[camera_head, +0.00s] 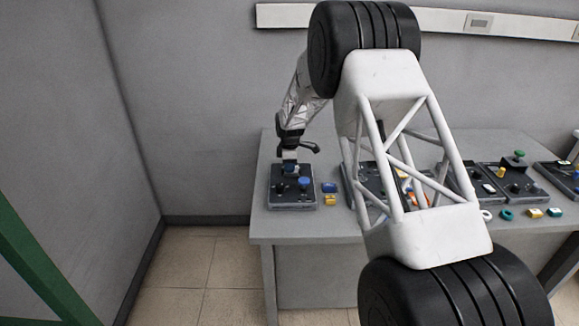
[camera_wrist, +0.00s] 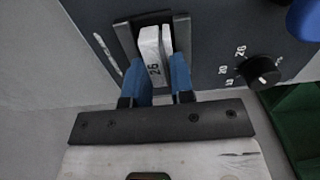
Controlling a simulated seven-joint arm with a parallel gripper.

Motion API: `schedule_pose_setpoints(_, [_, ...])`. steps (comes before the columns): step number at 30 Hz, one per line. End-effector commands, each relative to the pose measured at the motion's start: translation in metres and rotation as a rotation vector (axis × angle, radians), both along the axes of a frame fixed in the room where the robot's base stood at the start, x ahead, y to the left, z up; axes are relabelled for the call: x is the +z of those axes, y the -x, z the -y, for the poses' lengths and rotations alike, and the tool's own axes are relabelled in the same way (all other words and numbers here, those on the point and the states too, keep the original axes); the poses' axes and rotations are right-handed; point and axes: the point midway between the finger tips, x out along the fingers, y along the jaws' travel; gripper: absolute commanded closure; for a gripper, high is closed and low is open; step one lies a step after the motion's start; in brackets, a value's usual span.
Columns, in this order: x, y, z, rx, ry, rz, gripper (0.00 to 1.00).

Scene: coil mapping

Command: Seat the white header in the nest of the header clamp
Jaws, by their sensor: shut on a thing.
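The white header (camera_wrist: 151,45) is marked 26 and sits between the two blue fingers of my gripper (camera_wrist: 160,72) in the wrist view. My gripper is shut on it. The far part of the header lies between the dark upright walls of the header clamp's nest (camera_wrist: 182,35). I cannot tell whether it touches the bottom of the nest. In the head view my gripper (camera_head: 290,167) is low over the leftmost dark board (camera_head: 291,201); the header is too small to make out there.
The board carries a black dial (camera_wrist: 263,71) with printed numbers, including 20 and 26, and a blue knob (camera_wrist: 304,18). Blue and yellow pieces (camera_head: 329,188) lie right of the board. My own arm hides the table's middle; more boards stand to the right.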

Motion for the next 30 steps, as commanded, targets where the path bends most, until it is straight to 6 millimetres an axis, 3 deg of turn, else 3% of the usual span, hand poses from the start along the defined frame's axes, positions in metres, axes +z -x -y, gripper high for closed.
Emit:
schedule_pose_setpoints(3, [0.0001, 0.0000, 0.0000, 0.000, 0.000, 0.000, 1.00])
schedule_pose_setpoints(4, [0.0001, 0.0000, 0.0000, 0.000, 0.000, 0.000, 0.76])
schedule_pose_setpoints(9, [0.0001, 0.0000, 0.0000, 0.000, 0.000, 0.000, 0.50])
schedule_pose_setpoints(15, [0.0000, 0.0000, 0.0000, 0.000, 0.000, 0.000, 0.48])
schedule_pose_setpoints(21, [0.0000, 0.0000, 0.0000, 0.000, 0.000, 0.000, 0.22])
schedule_pose_setpoints(30, [0.0007, 0.0000, 0.0000, 0.000, 0.000, 0.000, 0.22])
